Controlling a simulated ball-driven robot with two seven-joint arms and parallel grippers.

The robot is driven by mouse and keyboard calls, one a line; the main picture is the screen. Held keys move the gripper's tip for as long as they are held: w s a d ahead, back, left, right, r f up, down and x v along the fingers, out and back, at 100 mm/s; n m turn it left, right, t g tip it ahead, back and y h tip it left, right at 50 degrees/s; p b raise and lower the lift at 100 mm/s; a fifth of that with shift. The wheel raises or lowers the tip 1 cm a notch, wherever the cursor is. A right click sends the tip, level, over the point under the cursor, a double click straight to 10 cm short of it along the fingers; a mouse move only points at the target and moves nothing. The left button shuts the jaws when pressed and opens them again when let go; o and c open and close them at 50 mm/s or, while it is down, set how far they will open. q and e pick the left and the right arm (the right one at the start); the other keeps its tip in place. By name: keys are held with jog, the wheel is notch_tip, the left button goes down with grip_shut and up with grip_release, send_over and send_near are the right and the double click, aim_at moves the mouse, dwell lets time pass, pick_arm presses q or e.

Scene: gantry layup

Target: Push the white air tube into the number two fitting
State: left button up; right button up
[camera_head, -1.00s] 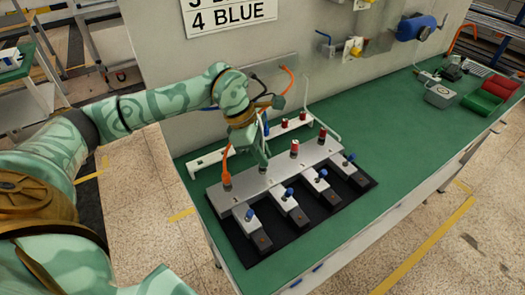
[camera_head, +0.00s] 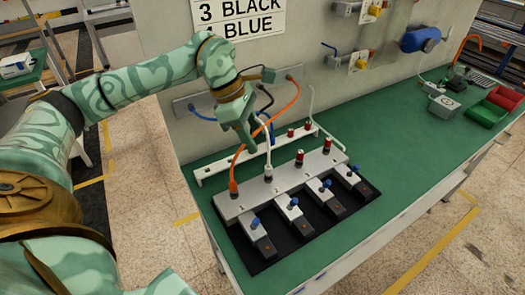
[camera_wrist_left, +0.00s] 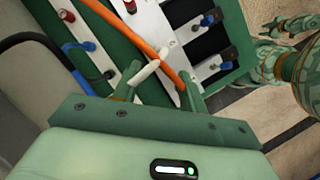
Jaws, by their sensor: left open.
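The white air tube (camera_head: 265,140) stands nearly upright, with its lower end at the second fitting (camera_head: 268,174) from the left on the grey manifold. It appears to meet the fitting, but how deep it sits cannot be told. My left gripper (camera_head: 252,148) is open, above and just left of the fitting, beside the tube. In the left wrist view a short white stretch of tube (camera_wrist_left: 146,72) shows close to the open fingers, and the orange tube (camera_wrist_left: 150,50) crosses near it. My right gripper is not in view.
The orange tube (camera_head: 262,138) bends down into the first fitting. Red-capped fittings (camera_head: 299,158) stand to the right. Blue-handled valves (camera_head: 293,203) line the manifold's front. A white rack (camera_head: 215,174) is behind.

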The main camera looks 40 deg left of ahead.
pick_arm(q)
jog(key=p+v, duration=0.1)
jog(key=v, duration=0.5)
jog(key=shift+r, duration=0.2)
jog(key=shift+s+a, duration=0.1)
